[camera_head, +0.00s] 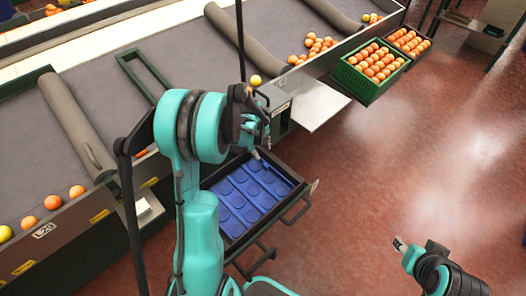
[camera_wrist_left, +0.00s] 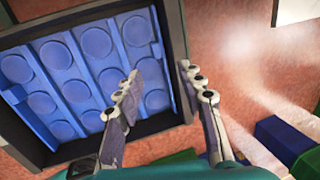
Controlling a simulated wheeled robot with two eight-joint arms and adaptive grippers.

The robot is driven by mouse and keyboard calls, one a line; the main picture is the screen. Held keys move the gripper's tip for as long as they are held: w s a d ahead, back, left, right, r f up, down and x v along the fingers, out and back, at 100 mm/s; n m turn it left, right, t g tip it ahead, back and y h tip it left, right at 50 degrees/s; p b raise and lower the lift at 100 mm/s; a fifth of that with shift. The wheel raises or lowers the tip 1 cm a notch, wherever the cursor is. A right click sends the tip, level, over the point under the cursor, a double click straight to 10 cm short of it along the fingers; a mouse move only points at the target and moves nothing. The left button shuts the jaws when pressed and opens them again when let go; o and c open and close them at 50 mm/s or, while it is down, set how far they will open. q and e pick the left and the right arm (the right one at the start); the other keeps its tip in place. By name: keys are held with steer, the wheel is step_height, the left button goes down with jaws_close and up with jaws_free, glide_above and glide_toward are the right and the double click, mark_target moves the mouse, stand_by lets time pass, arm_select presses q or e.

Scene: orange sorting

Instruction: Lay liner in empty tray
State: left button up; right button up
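A blue liner (camera_head: 240,196) with several round recesses lies inside a dark tray (camera_head: 291,210) beside the conveyor. The liner looks flat within the tray walls, and its recesses hold no fruit. In the left wrist view, the liner (camera_wrist_left: 72,92) fills much of the tray, inside its dark rim (camera_wrist_left: 178,48). My left gripper (camera_head: 258,150) is above the tray's far side. In the left wrist view, its fingers (camera_wrist_left: 160,76) stand apart with nothing between them, across the tray's edge. My right gripper (camera_head: 399,244) is far to the right over the floor, small, its opening unclear.
Green crates (camera_head: 363,92) full of oranges stand at the upper right. Loose oranges (camera_head: 313,46) lie on the grey conveyor (camera_head: 90,95). A pale metal plate (camera_head: 318,104) juts out near the tray. The red floor (camera_head: 400,165) on the right is largely clear.

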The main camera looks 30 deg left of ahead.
arm_select(q)
steer(key=s+d+r+n+t+p, duration=0.1)
steer(key=s+d+r+n, duration=0.2)
steer(key=r, duration=0.4)
steer(key=s+d+r+n+p, duration=0.1)
steer(key=s+d+r+n, duration=0.25)
steer(key=r, duration=0.45)
steer(key=s+d+r+n+t, duration=0.3)
steer(key=s+d+r+n, duration=0.1)
steer(key=s+d+n, duration=0.6)
steer(key=s+n, duration=0.3)
steer(key=n, duration=0.1)
steer(key=shift+d+r+n, duration=0.15)
steer(key=shift+d+n, duration=0.05)
steer(key=shift+n, duration=0.15)
